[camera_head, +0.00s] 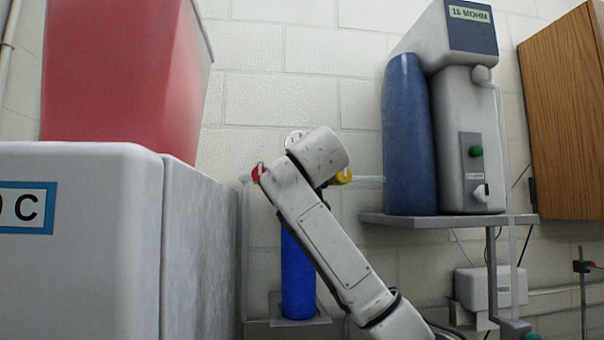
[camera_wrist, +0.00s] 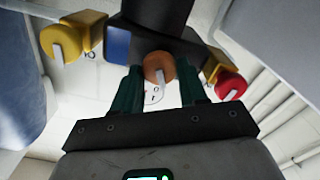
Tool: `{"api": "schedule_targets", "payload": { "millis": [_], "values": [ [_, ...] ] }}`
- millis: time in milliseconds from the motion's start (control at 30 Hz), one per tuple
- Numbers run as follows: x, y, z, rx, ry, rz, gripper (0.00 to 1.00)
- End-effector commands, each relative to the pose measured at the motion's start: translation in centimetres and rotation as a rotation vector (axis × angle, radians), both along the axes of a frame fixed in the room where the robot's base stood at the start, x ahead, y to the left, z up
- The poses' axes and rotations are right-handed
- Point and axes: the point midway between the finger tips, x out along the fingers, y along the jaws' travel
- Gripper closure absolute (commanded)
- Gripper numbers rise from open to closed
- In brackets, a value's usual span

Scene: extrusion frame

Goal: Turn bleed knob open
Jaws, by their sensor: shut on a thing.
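In the wrist view an orange-brown round knob (camera_wrist: 157,62) with a pale pointer mark sits between the two green fingers of my gripper (camera_wrist: 160,72). The fingers are shut on this knob, one on each side. A white label with dark marks (camera_wrist: 153,95) shows just below it. A yellow knob (camera_wrist: 62,42) is at the left and a red knob (camera_wrist: 230,84) at the right. In the head view the red knob (camera_head: 258,172) and yellow knob (camera_head: 344,176) show on either side of my arm, which hides the middle knob and my gripper.
A blue upright cylinder (camera_head: 298,280) stands on a small grey shelf below the knobs. A white cabinet (camera_head: 80,250) carrying a red bin (camera_head: 122,70) is at the left. A water purifier (camera_head: 468,135) with a blue column stands on a shelf (camera_head: 445,221) at the right.

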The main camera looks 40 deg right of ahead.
Motion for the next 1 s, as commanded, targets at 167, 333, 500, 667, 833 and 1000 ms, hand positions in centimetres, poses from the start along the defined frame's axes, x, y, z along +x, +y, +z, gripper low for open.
{"api": "schedule_targets", "payload": {
  "millis": [167,333,500,667,833,1000],
  "values": [
    [0.06,0.14,0.16,-0.137,0.093,0.002,0.88],
    [0.11,0.19,0.10,-0.274,0.184,0.003,0.88],
    [0.11,0.25,0.11,-0.409,0.274,0.003,0.88],
    [0.12,0.28,0.07,-0.534,0.358,0.003,0.88],
    [0.15,0.29,-0.03,-0.660,0.443,0.004,0.88],
    [0.17,0.38,-0.09,-0.767,0.514,0.004,0.88]
  ]
}}
